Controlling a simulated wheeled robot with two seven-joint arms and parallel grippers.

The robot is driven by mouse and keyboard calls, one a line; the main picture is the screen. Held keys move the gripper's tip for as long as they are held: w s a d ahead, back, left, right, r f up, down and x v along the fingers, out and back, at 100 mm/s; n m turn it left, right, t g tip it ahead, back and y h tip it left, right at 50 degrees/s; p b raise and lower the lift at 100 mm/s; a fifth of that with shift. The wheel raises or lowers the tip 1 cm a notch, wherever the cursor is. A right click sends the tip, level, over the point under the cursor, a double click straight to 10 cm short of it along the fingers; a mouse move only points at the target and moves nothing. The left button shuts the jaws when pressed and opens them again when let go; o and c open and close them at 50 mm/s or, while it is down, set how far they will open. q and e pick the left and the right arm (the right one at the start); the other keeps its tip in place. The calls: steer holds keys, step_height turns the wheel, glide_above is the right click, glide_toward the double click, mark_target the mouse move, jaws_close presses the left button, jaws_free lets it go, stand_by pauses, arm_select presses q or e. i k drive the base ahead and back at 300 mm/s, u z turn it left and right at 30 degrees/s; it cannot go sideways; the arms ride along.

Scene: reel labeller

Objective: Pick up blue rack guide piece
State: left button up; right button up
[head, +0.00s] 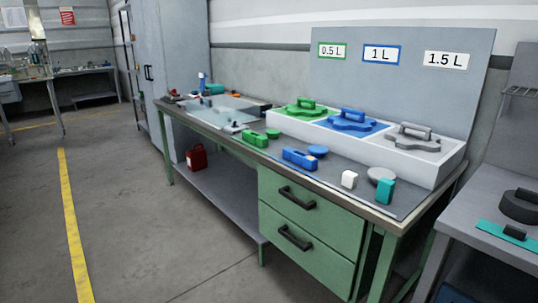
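A blue piece with a raised handle (352,120) sits in the middle place of a white rack (402,167) on the workbench, below a blue-framed "1 L" label (381,54). A second blue piece, block-shaped (299,158), lies on the bench top in front of the rack, beside a round blue disc (318,151). The frames do not show which blue piece is the rack guide piece. Neither of my grippers is in view.
Green (306,107) and grey (413,137) handled pieces flank the blue one. Green blocks (255,139), a white block (349,179) and a teal block (385,190) lie along the bench front. A second table (468,232) stands right. The floor in front is clear.

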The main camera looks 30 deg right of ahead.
mark_target(309, 163)
steer(key=z, duration=0.1)
steer(key=i, duration=1.5)
steer(key=z, duration=0.65)
